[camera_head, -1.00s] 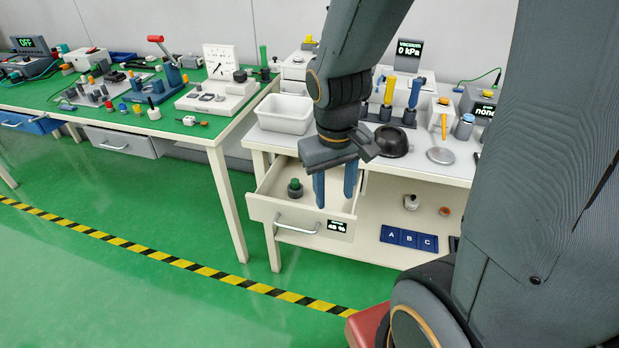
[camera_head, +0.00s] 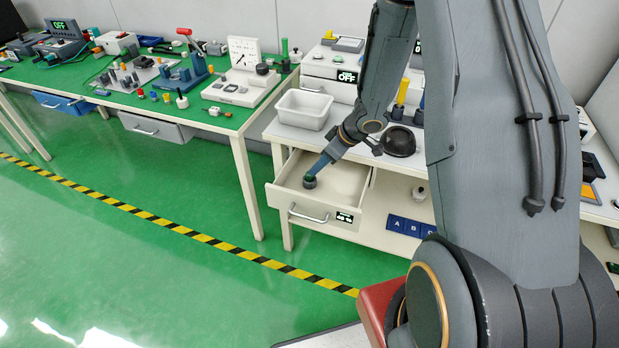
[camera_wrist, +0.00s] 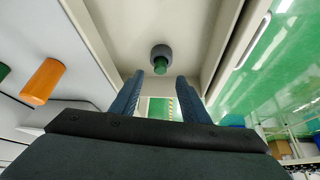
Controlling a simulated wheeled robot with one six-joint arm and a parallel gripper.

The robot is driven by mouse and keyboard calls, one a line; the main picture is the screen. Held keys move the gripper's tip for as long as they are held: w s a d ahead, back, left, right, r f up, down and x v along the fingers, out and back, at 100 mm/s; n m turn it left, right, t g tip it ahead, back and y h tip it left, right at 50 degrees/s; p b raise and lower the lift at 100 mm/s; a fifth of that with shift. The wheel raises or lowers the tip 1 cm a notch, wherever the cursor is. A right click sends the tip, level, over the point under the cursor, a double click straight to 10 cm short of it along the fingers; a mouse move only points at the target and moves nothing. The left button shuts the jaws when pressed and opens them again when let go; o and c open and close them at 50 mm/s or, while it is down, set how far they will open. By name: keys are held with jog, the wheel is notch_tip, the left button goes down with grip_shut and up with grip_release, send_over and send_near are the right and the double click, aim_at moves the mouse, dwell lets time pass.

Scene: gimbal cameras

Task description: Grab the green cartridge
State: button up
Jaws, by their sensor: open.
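The green cartridge (camera_wrist: 160,66) stands in a round dark grey base (camera_wrist: 160,51) on the floor of the open drawer (camera_head: 340,178). In the wrist view it is beyond my fingertips and lies between their lines, apart from both. In the head view the grey base (camera_head: 309,183) shows, with the green part (camera_head: 308,177) mostly hidden by my blue fingers. My gripper (camera_wrist: 157,80) is open and empty. In the head view my gripper (camera_head: 318,166) reaches down at a tilt into the drawer, close to the cartridge.
The drawer walls and its front with a handle (camera_head: 309,213) surround the cartridge. A white bin (camera_head: 303,108) and a black bowl (camera_head: 398,141) stand on the worktop above. An orange cylinder (camera_wrist: 43,82) shows at the left of the wrist view. The rest of the drawer floor looks clear.

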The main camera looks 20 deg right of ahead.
aim_at(310, 179)
jog(key=shift+p+x, duration=0.5)
jog(key=shift+x, duration=2.7)
grip_shut()
jog(key=shift+r, duration=0.15)
